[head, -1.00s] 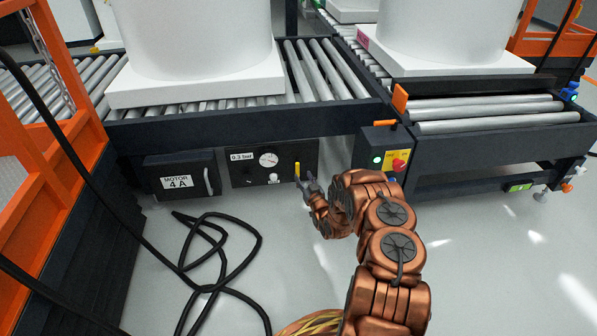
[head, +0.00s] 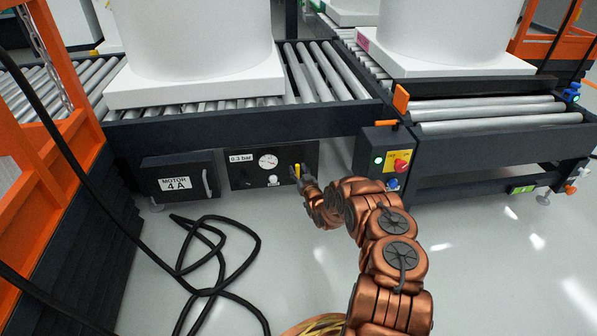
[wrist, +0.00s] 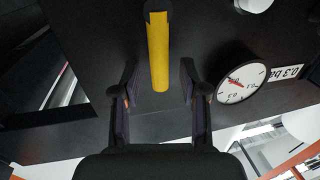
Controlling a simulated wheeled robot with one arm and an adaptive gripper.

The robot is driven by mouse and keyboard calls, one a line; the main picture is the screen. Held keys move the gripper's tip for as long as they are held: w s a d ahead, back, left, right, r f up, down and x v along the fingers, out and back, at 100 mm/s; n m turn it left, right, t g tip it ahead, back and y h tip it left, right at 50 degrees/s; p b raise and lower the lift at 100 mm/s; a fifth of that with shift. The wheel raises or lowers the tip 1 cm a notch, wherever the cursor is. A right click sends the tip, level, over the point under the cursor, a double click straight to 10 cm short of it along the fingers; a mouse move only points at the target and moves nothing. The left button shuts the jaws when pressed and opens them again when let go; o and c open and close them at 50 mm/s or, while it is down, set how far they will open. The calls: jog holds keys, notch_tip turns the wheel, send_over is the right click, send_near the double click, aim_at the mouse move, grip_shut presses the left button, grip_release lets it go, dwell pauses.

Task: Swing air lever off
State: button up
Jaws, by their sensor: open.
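The yellow air lever (head: 297,170) is on the black air panel (head: 240,181) under the conveyor, upright in the head view. My gripper (head: 298,176) is right at the lever. In the wrist view the yellow lever (wrist: 158,52) reaches in between the two open fingers of my gripper (wrist: 158,92), with a gap on each side. A round white gauge (head: 268,161) sits left of the lever beside a "0.3 bar" label (head: 242,158). The gauge also shows in the wrist view (wrist: 240,83).
A "MOTOR 4A" box (head: 178,181) with a handle is left of the panel. A control box (head: 384,155) with a red knob on yellow is to the right. A black cable (head: 215,255) lies looped on the floor. White tanks stand on the rollers above.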

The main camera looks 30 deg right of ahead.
grip_shut()
dwell(0.4)
